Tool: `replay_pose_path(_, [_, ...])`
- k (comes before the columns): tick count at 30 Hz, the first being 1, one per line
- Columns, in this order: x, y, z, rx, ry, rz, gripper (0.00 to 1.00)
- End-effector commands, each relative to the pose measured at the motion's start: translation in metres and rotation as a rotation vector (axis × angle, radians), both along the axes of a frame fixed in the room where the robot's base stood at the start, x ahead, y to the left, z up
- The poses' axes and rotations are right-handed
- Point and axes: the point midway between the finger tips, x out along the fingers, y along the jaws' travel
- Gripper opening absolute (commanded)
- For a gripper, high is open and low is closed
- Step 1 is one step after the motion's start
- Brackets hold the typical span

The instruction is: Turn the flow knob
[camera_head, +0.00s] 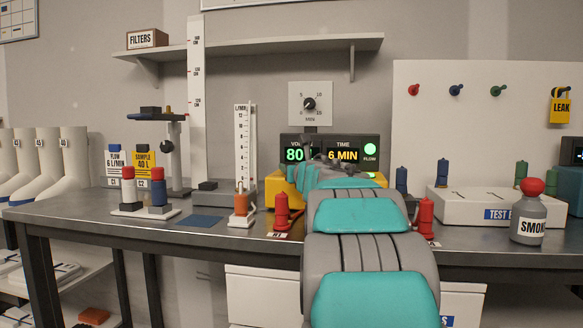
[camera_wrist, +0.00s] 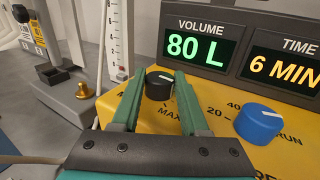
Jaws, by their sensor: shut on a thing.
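The black flow knob (camera_wrist: 159,84) with a white pointer line sits on the yellow panel (camera_wrist: 112,104) of the pump in the wrist view, beside the letters "MAX". My gripper (camera_wrist: 161,80) has its two teal fingers on either side of this knob and is shut on it. In the head view my own arm covers the knob and most of the yellow pump (camera_head: 281,190). The flow tube (camera_head: 245,150), marked L/MIN, stands left of the pump with an orange part (camera_head: 241,206) at its bottom.
A blue knob (camera_wrist: 259,123) marked "RUN" sits right of my fingers. The display (camera_wrist: 240,55) above reads 80 L and 6 MIN; a green lamp (camera_head: 370,149) is lit. Red posts (camera_head: 282,212) stand near the bench's front edge. A smoke bottle (camera_head: 529,220) stands at right.

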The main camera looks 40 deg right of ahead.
Motion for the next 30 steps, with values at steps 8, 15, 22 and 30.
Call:
replay_pose_path(8, [-0.0005, 0.0004, 0.0009, 0.000, 0.000, 0.028, 0.00])
replay_pose_path(15, [-0.0005, 0.0005, 0.0008, 0.000, 0.000, 0.027, 0.52])
replay_pose_path(22, [-0.0005, 0.0003, 0.0003, 0.000, 0.001, 0.027, 0.74])
replay_pose_path(30, [-0.0021, 0.0007, 0.0003, 0.000, 0.001, 0.026, 0.74])
